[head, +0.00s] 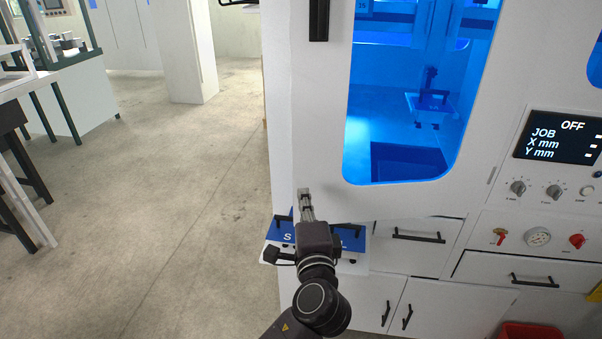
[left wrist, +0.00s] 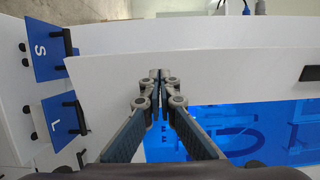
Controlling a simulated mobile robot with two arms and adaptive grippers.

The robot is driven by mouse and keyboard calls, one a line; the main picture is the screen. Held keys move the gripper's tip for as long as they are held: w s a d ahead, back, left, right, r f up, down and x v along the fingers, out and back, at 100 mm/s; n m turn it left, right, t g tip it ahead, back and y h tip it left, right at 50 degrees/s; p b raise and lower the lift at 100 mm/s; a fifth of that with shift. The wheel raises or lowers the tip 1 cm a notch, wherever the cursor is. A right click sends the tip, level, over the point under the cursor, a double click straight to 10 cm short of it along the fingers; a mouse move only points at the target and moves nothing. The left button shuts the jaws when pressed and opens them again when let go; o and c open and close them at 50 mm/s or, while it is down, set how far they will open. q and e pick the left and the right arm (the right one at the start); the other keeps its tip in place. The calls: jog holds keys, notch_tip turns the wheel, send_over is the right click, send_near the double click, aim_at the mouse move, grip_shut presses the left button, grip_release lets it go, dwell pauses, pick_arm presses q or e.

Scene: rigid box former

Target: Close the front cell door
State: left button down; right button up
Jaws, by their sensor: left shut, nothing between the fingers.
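The front cell door (head: 325,130) is a white panel with a large blue-tinted window (head: 395,150). A black vertical handle (head: 319,20) is at its upper left. In the left wrist view the white door panel (left wrist: 110,80) spans the picture, with the handle (left wrist: 310,73) at the right edge. My left gripper (head: 305,192) is shut and empty in front of the door's lower left part. Its fingertips (left wrist: 157,74) lie over the white panel beside the window. I cannot tell whether they touch it, or how far ajar the door is. My right gripper is out of view.
Blue plates marked S and L (left wrist: 58,121) with black handles sit below the door. White drawers (head: 410,255) and cupboards are below; a control panel (head: 560,140) reading OFF is at the right. The concrete floor (head: 190,200) at the left is clear. A workbench (head: 70,90) stands far left.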

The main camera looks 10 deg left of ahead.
aim_at(300, 172)
pick_arm(q)
jog(key=p+x, duration=0.2)
jog(key=x, duration=0.5)
jog(key=shift+w+a, duration=0.1)
jog(key=shift+w, duration=0.2)
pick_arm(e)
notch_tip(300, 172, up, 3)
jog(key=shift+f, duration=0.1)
